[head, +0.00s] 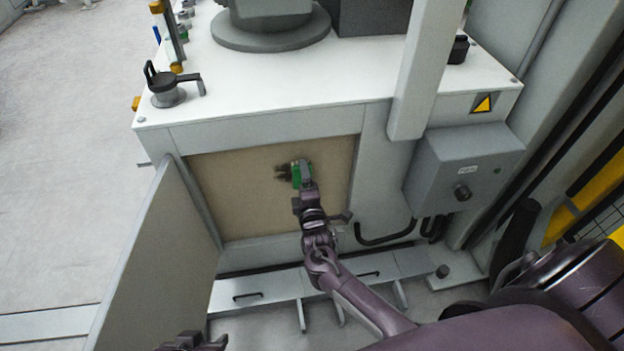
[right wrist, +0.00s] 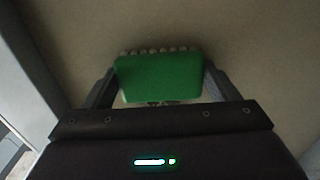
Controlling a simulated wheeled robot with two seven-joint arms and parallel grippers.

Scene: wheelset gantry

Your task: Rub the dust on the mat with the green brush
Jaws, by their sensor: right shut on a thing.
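The green brush (head: 296,174) is at the tan mat (head: 235,195), which fills the opening in the front of the white cabinet. My right gripper (head: 305,174) is shut on the brush; in the right wrist view the green block (right wrist: 158,78) sits between its two fingers. A row of pale bristle tufts shows along the far edge, towards the mat. I cannot tell whether they touch it. Small dark marks (head: 282,171) show just left of the brush, perhaps dust; the brush and gripper hide what lies behind. My left gripper (head: 192,342) is partly cut off at the bottom edge, away from the mat.
An open grey door panel (head: 150,265) stands left of the mat. A grey control box (head: 463,165) and a post (head: 425,70) are on the right. A low ledge with handles (head: 290,285) runs below. A black-handled fitting (head: 167,88) stands on the cabinet top.

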